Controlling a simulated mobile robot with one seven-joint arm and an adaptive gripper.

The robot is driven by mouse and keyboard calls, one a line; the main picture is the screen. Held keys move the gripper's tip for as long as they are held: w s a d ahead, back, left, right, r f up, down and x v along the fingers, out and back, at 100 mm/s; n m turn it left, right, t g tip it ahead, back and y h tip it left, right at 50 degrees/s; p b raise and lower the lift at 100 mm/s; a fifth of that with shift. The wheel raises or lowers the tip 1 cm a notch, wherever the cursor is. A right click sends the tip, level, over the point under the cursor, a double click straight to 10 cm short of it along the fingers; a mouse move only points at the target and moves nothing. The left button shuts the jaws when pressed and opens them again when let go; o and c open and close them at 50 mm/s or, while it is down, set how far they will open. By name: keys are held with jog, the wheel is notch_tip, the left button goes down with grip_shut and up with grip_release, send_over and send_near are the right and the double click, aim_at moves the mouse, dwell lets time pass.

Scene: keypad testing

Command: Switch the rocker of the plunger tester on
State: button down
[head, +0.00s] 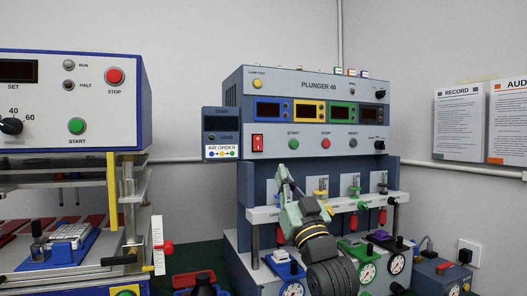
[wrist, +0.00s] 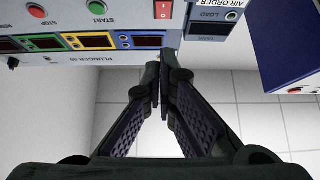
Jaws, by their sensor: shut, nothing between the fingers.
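The plunger tester (head: 315,86), labelled PLUNGER 40, stands in the middle of the head view. Its red rocker (head: 258,142) is at the left of its lower control panel, beside the green START button (head: 293,143). I cannot tell which side of the rocker is pressed. The rocker (wrist: 163,9) also shows at the top edge of the wrist view, which is turned upside down. My gripper (head: 284,172) is in front of the tester, below and right of the rocker. Its fingers (wrist: 165,78) are shut and empty, apart from the rocker.
Below the panel are several plungers, coloured fixtures and gauges (head: 367,272). Another tester (head: 60,100) stands at the left. Open space lies between the machines.

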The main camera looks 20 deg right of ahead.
jog(key=p, duration=0.5)
send_near(259, 138)
notch_tip(259, 138, up, 4)
jog(key=w, duration=0.1)
jog(key=w+f+p, duration=0.1)
jog(key=w, duration=0.1)
jog(key=shift+w, duration=0.3)
jog(key=shift+f, duration=0.1)
